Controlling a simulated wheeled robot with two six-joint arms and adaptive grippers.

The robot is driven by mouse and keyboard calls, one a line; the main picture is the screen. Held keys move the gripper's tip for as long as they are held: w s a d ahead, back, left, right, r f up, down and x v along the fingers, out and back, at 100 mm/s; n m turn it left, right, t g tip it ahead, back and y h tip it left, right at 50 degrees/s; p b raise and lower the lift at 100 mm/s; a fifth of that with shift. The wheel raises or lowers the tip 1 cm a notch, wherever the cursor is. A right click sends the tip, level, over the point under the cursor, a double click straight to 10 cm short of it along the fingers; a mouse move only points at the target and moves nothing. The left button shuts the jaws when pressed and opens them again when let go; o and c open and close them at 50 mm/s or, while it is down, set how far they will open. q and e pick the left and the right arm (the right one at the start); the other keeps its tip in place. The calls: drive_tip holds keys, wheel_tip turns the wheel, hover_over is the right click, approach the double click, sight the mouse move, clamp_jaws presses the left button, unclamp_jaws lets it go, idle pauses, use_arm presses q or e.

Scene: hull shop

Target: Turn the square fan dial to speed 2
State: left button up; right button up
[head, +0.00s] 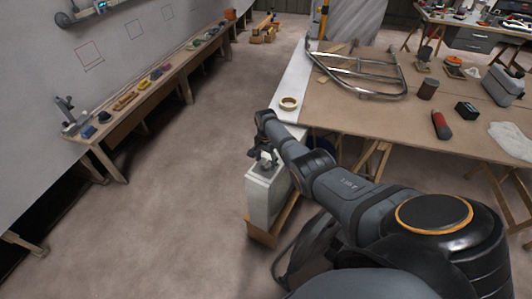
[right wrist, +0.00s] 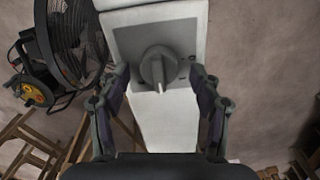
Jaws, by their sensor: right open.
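The fan dial (right wrist: 158,66) is in the right wrist view, a grey round knob with a raised grip bar on a squarish grey plate (right wrist: 126,42). Its bar stands nearly upright in the picture, with a pale mark at its lower end. Speed markings are not legible. The plate sits on a white post (right wrist: 172,128), which shows in the head view as a white block (head: 262,200). My right gripper (right wrist: 160,74) is open, one finger on each side of the dial, with visible gaps. In the head view my right gripper (head: 262,155) is over the block's top and partly hides the dial.
A black drum fan (right wrist: 76,38) stands beside the post. The floor left of the post is clear up to a wall bench (head: 120,128).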

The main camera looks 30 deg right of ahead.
sight(266, 162)
wheel_tip(266, 162, up, 11)
idle(0.6)
